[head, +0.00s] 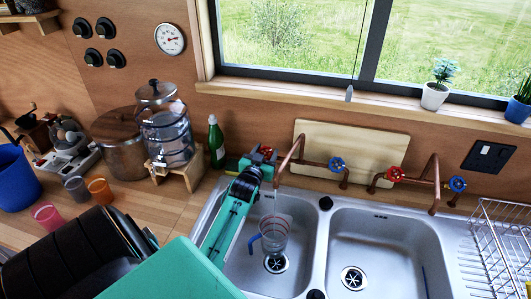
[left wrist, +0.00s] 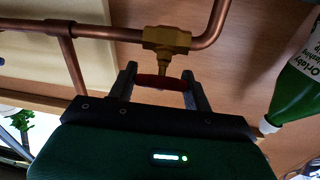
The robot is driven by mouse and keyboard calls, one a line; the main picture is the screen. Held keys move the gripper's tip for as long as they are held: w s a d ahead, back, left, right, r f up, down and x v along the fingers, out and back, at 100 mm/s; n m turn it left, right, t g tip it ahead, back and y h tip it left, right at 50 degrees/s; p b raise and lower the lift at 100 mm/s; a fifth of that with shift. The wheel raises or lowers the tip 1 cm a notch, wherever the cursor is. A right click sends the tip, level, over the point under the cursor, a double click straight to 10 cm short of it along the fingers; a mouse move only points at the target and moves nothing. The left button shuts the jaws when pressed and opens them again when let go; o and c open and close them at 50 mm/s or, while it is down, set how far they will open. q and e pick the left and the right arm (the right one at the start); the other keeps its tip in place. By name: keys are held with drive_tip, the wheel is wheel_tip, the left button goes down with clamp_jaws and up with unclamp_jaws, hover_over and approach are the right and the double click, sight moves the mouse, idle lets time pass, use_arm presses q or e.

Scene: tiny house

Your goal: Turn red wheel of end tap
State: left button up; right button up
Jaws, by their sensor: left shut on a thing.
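The end tap's red wheel (head: 266,150) is at the left end of the copper taps, behind the left sink basin. In the left wrist view the red wheel (left wrist: 152,81) sits edge-on below a brass valve body (left wrist: 166,40). My left gripper (head: 259,158) reaches up to it, one finger on each side, shut on the wheel; the fingers also show in the left wrist view (left wrist: 159,88). The copper spout (head: 288,160) curves over the left basin. A clear jug (head: 273,238) stands below it, with what looks like a thin water stream above. My right gripper is not in view.
A green bottle (head: 216,143) stands just left of the tap. A blue wheel (head: 337,164), another red wheel (head: 394,174) and a second blue wheel (head: 457,184) lie to the right. A wire rack (head: 498,250) is at the far right. The right basin (head: 385,240) is clear.

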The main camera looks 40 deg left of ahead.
use_arm(q)
drive_tip(key=shift+m+h, duration=0.3)
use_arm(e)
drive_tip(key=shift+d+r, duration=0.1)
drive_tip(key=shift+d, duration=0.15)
use_arm(q)
drive_tip(key=shift+m, duration=0.3)
drive_tip(key=shift+r+m+t+h+p, duration=0.1)
drive_tip(key=shift+m+t+h+p, duration=0.25)
drive_tip(key=shift+m+h, duration=0.7)
drive_tip(key=m+h, duration=0.3)
drive_tip(key=shift+m+p, duration=0.25)
drive_tip(key=shift+p, duration=0.1)
drive_tip(key=shift+m+h, duration=1.05)
drive_tip(key=shift+m, duration=0.15)
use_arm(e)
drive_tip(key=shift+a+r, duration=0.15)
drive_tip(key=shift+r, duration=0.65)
use_arm(q)
drive_tip(key=shift+d+m+g+h, duration=0.1)
drive_tip(key=shift+m+g+h, duration=0.4)
drive_tip(key=shift+g+h, duration=0.1)
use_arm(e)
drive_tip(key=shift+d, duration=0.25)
